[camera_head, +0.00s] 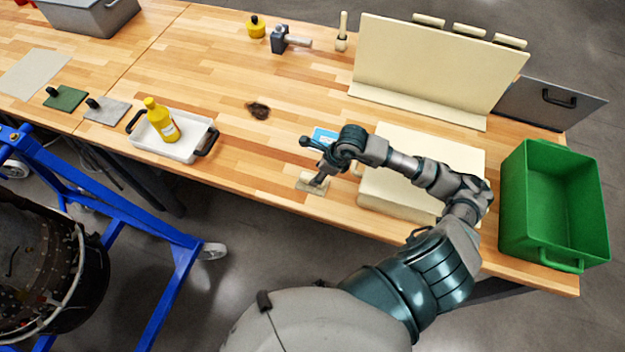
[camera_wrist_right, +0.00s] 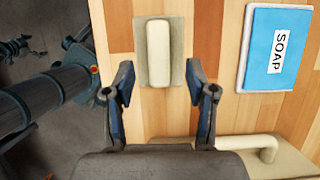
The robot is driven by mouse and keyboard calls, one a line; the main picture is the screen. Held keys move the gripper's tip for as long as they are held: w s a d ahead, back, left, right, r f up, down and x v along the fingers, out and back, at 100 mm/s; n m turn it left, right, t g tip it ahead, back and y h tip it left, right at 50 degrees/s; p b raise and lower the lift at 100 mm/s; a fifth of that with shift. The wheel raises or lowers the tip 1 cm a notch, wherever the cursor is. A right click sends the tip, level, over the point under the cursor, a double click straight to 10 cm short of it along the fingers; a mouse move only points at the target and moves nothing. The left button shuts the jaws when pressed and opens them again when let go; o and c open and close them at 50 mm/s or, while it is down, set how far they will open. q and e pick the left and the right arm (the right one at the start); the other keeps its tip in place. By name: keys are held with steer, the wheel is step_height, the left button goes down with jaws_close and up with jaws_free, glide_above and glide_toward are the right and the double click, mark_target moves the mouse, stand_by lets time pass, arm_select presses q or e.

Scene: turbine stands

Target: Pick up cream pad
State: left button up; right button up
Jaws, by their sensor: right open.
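The cream pad (camera_head: 308,186) lies flat on the workbench near its front edge. In the right wrist view the pad (camera_wrist_right: 158,54) is a beige rectangle with a raised cream grip bar along its middle. My right gripper (camera_wrist_right: 158,82) is open and empty, its two fingers spread to either side of the pad's near end. In the head view my right gripper (camera_head: 319,180) is over the pad and hides part of it. My left gripper does not show clearly.
A blue SOAP packet (camera_wrist_right: 278,47) lies right of the pad. A cream block (camera_head: 395,200) is beneath my right arm. A green bin (camera_head: 520,200) stands at the right, and a white tray (camera_head: 187,150) with a yellow bottle (camera_head: 162,120) at the left.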

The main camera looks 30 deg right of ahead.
mark_target(313, 176)
steer(key=p+x, duration=0.1)
steer(key=x, duration=0.2)
steer(key=shift+w+a+f, duration=0.15)
steer(key=shift+w+f, duration=0.05)
steer(key=shift+f, duration=0.1)
steer(key=shift+w+a+f, duration=0.1)
steer(key=shift+f, duration=0.3)
jaws_close()
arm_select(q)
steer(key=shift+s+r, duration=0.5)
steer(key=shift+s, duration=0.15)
arm_select(e)
steer(key=shift+r, duration=0.15)
